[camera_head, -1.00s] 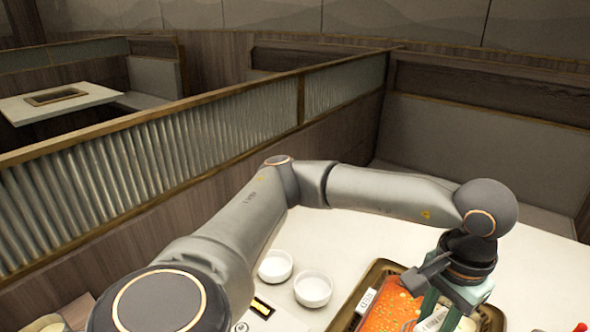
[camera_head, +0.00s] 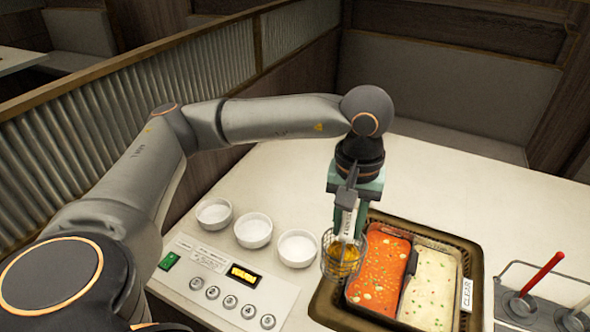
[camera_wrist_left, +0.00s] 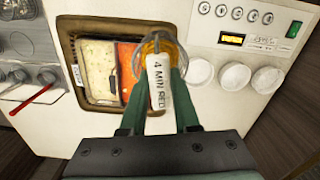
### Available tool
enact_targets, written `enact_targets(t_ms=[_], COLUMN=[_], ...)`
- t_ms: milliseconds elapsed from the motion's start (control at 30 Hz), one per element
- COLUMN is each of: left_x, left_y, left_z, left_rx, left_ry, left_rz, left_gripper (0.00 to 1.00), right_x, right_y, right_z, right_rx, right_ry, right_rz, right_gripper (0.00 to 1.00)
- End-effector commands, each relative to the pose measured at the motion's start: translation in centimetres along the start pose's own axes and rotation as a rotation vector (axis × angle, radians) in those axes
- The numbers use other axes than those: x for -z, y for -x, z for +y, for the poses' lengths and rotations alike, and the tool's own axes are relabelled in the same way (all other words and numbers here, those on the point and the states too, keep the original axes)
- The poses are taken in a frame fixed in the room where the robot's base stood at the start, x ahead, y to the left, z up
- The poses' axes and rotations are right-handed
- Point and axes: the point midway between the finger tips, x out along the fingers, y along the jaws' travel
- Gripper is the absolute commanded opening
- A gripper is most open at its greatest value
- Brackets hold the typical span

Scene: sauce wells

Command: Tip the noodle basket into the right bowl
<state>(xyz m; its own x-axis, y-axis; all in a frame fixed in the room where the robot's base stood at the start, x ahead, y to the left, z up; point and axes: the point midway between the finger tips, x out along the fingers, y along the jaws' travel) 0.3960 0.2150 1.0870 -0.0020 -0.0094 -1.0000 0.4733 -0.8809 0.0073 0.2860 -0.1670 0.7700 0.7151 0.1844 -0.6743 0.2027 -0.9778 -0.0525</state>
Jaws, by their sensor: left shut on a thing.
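My left gripper (camera_head: 346,212) is shut on the noodle basket (camera_head: 341,262), a small wire basket with yellow-orange noodles in it. The basket hangs roughly upright at the left rim of the pot, close to the right bowl (camera_head: 297,249). That bowl is white, looks empty, and is the bowl nearest the pot. My right gripper is not in view.
The divided pot (camera_head: 469,262) holds red broth (camera_head: 383,270) and pale broth (camera_head: 432,290). Two more white bowls, the middle (camera_head: 253,231) and left (camera_head: 214,213), stand in a row. A control panel (camera_head: 222,286) lies in front. Holders with utensils (camera_head: 519,303) stand at the right.

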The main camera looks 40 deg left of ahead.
Motion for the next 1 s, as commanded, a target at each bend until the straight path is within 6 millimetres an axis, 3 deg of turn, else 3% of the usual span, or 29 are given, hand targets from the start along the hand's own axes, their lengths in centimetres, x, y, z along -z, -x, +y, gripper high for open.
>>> enact_targets(t_ms=[1000], left_x=[7.4], left_y=[-4.0], left_z=[-4.6], left_rx=[-0.003], left_ry=[1.718], left_rz=[-0.013], left_gripper=[0.0], right_x=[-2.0], right_y=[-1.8], right_z=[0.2], right_rx=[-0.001], right_ry=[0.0], right_rz=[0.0], right_gripper=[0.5])
